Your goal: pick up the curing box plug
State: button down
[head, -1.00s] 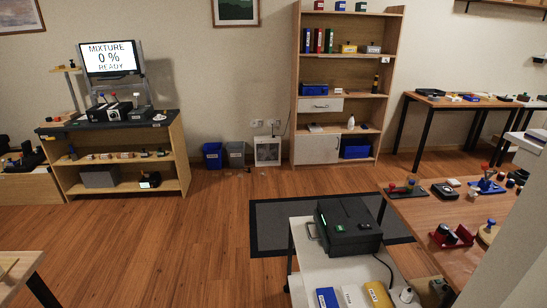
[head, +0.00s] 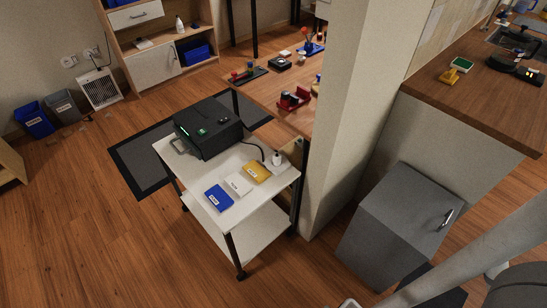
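A black box with green lights (head: 208,128), which looks like the curing box, sits on the white cart (head: 170,151). A dark cable (head: 256,144) leaves its right side and runs toward the cart's back right edge. A small white upright piece (head: 277,158) stands there near the cable's end; it may be the plug, but it is too small to be sure. My arm crosses the lower right corner of the head view, well apart from the cart. My gripper's fingers do not show.
Blue (head: 219,198), white (head: 239,183) and yellow (head: 257,171) packs lie on the cart's front. A pillar (head: 342,110) and a wooden table (head: 262,92) stand close behind it. A grey cabinet (head: 390,225) is to the right. Floor (head: 110,235) left of the cart is clear.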

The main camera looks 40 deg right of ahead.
aim_at(277, 158)
jog(key=i+j+z, duration=0.3)
jog(key=i, duration=0.2)
jog(key=i+j+z, duration=0.3)
jog(key=i+j, duration=0.15)
